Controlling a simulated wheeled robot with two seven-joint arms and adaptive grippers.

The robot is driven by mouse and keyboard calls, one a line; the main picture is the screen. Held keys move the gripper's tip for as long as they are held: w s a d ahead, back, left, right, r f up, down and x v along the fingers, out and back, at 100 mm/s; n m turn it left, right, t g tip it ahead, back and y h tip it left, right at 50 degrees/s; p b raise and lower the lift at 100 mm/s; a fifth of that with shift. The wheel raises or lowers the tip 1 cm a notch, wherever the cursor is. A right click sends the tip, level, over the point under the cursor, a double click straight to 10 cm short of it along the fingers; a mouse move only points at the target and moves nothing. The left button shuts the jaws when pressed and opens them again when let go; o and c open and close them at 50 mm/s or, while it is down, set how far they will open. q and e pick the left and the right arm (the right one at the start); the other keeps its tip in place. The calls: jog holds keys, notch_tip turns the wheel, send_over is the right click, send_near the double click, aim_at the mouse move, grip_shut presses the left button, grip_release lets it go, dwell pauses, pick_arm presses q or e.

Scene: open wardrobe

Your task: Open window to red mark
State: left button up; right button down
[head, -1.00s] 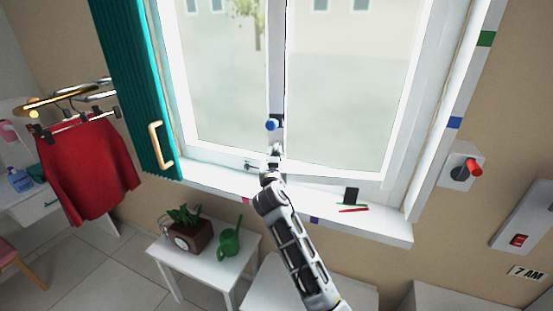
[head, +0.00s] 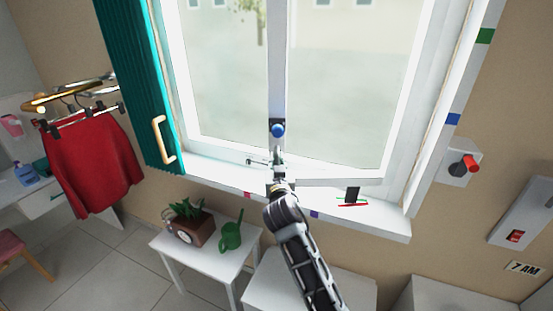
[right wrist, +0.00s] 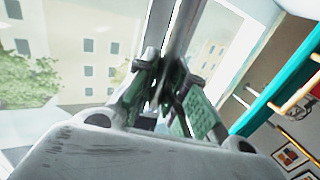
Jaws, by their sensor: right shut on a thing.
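The window (head: 340,95) has two glazed sashes in a white frame. The right sash's bottom rail (head: 335,182) stands a little inward over the white sill (head: 375,217). A blue knob (head: 278,130) is on the middle upright. My right gripper (head: 277,160) is just below the knob, shut on the window handle, which its fingers mostly hide. In the right wrist view, the green-padded fingers (right wrist: 162,85) are close together in front of the window upright. A red line (head: 353,205) lies on the sill beside a small black block (head: 352,194). My left gripper is out of view.
A teal shutter (head: 130,90) with a pale handle stands left of the window. Below are a white table (head: 190,258) with a planter (head: 190,228) and green watering can (head: 230,237). A red-handled switch (head: 468,164) is on the right wall.

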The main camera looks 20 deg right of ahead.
jog(key=v, duration=0.3)
jog(key=shift+s+d, duration=0.15)
jog(key=shift+s, duration=0.2)
jog(key=c, duration=1.5)
grip_release()
jog(key=shift+o, duration=0.2)
jog(key=shift+s, duration=0.15)
jog(key=v, duration=1.1)
jog(key=shift+s, duration=0.3)
